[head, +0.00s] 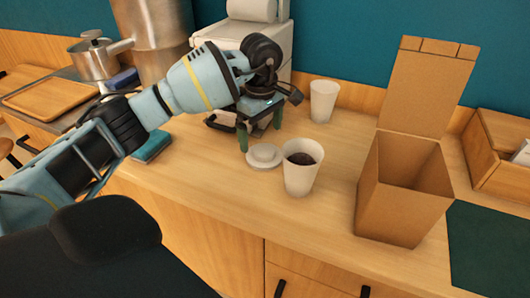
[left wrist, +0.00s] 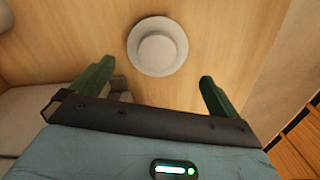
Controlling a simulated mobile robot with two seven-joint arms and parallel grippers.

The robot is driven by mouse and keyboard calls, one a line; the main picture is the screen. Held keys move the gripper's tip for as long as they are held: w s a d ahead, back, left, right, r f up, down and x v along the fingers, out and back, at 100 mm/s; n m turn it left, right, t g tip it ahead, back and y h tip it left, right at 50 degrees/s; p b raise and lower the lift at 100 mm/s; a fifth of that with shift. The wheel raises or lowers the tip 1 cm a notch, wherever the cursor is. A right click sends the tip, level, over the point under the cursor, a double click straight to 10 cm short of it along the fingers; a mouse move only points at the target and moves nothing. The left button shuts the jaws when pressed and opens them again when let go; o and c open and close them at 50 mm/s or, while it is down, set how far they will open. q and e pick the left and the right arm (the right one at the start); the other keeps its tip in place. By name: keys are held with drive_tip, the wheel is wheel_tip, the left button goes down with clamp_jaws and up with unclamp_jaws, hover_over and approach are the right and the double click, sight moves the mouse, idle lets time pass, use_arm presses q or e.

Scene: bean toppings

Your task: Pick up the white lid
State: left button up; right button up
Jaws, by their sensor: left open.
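The white lid (head: 264,156) lies flat on the wooden counter, just left of a white cup with dark contents (head: 303,167). In the left wrist view the lid (left wrist: 158,47) shows from above as a round disc with a raised centre, beyond the fingertips. My left gripper (head: 261,134) is above the counter, close to the lid on its far side. Its two green fingers are spread apart and empty, as the left wrist view also shows (left wrist: 155,75). The lid is clear of both fingers in the left wrist view. My right gripper is not in view.
An open cardboard box (head: 403,190) stands right of the cup. An empty-looking white cup (head: 323,101) is behind. A white machine (head: 245,45) stands behind my left arm. A dark green mat (head: 488,250) lies at the right. The counter in front of the lid is clear.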

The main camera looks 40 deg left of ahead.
sight(264, 149)
use_arm(q)
drive_tip(key=shift+w+d+f, duration=0.1)
drive_tip(key=shift+f, duration=1.45)
drive_tip(key=shift+w+d+f, duration=0.1)
drive_tip(key=shift+f, duration=1.4)
drive_tip(key=c, duration=0.7)
